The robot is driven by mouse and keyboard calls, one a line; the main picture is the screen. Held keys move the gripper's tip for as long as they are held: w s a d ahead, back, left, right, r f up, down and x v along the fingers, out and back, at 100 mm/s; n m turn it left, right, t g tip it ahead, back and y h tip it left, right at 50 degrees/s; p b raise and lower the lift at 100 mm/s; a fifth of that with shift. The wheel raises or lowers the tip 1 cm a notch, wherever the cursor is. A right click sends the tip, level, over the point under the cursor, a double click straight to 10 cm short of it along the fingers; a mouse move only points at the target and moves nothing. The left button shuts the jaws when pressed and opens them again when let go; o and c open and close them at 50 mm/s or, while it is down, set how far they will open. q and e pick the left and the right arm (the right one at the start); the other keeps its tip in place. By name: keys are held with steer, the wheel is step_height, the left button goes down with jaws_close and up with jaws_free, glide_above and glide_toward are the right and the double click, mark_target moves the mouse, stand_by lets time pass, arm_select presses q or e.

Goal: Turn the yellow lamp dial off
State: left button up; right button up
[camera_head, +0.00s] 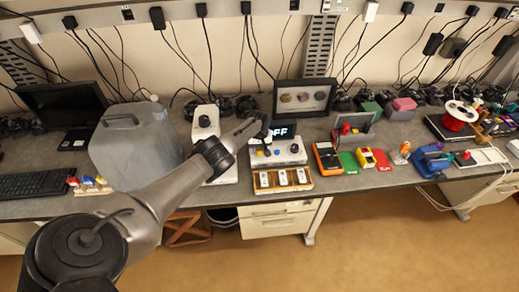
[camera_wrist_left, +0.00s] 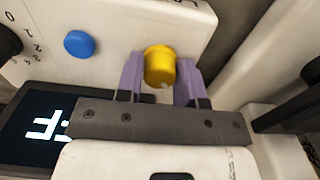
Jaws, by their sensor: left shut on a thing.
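The yellow dial (camera_wrist_left: 160,66) sits on a white control box (camera_head: 291,155), seen close up in the left wrist view. My left gripper (camera_wrist_left: 160,80) has its two purple fingers on either side of the dial and is shut on it. A blue button (camera_wrist_left: 78,43) and a black dial with numbers stand beside it. The box's display (camera_head: 283,131) reads "OFF" in the head view; the wrist view shows only part of it. In the head view my left gripper (camera_head: 265,138) reaches the box from the left. My right gripper is not in view.
A grey jerrycan (camera_head: 135,147) stands left of the box, close to my left arm. A wooden tray (camera_head: 283,189) with white pieces lies in front of the box. An orange multimeter (camera_head: 327,158) is to its right. A framed picture (camera_head: 303,98) stands behind.

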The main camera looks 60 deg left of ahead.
mark_target(259, 149)
arm_select(q)
steer(key=o, duration=0.9)
steer(key=shift+r+p, duration=0.35)
steer(key=shift+r, duration=0.15)
step_height(259, 149, up, 6)
steer(key=p, duration=0.3)
steer(key=shift+f, duration=0.1)
steer(key=shift+r, duration=3.55)
